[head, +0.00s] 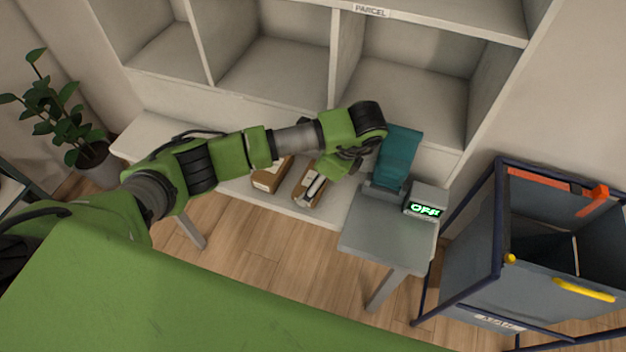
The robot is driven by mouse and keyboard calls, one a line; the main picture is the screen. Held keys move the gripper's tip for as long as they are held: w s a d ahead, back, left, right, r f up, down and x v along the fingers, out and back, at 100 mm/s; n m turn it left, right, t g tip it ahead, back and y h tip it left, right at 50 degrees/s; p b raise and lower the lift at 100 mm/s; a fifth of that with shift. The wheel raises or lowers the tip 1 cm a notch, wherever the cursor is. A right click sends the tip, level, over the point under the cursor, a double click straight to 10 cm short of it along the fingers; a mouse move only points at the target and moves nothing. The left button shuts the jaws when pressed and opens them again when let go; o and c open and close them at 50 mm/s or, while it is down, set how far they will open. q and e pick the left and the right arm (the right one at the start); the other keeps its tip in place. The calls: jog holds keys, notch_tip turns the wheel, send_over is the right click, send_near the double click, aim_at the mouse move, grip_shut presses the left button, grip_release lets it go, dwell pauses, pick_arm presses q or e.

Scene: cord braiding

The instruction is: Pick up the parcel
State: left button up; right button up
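A brown parcel (267,178) with a pale label lies on the low white bench below the shelves. A second brown parcel (301,194) lies to its right, with pale and dark shapes on top that I cannot make out clearly. My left arm reaches across from the left above the bench. Its gripper (343,163) is near the second parcel's right side, partly hidden by the wrist. I cannot tell whether its fingers are open or touch the parcel. My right gripper is not in view.
A grey stand (385,228) holds a teal panel (399,157) and a display reading "OFF" (425,209), close right of my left gripper. A blue-framed grey bin cart (480,250) stands at right. White shelves (270,75), one labelled "PARCEL", are empty. A plant (65,125) stands left.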

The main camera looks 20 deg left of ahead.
aim_at(309, 179)
pick_arm(q)
jog(key=c, duration=0.8)
jog(key=shift+o, duration=0.2)
jog(key=shift+r, duration=0.1)
jog(key=shift+r, duration=0.55)
jog(key=r, duration=0.3)
jog(key=shift+s+d, duration=0.15)
jog(key=shift+d, duration=0.05)
jog(key=s+d+r+p, duration=0.4)
jog(key=s+d+r, duration=0.3)
jog(key=s, duration=0.4)
jog(key=shift+s+d+r, duration=0.15)
jog(key=shift+s+r, duration=0.1)
jog(key=shift+r, duration=0.65)
